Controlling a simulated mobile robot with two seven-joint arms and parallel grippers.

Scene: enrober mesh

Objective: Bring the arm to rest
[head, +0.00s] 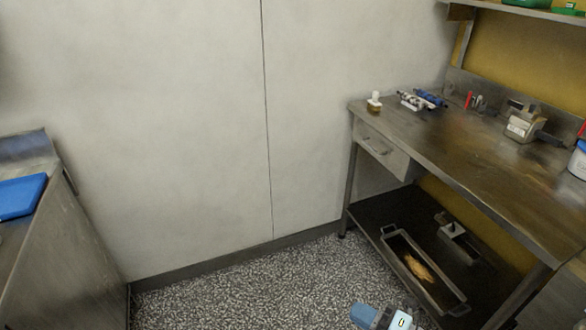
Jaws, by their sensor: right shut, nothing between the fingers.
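My right gripper (383,317) shows at the bottom edge of the head view, right of the middle. Only a blue and pale grey part of it is in the picture, above the speckled floor. It is shut and holds nothing, and its lower part is cut off by the frame edge. It is apart from the workbench. My left gripper is not in view.
A steel workbench (470,165) with a drawer (381,149) stands at the right, with tools and small containers on top. A tray (396,244) lies on its lower shelf. A steel counter with a blue board (20,196) is at the left. The speckled floor (240,290) between is clear.

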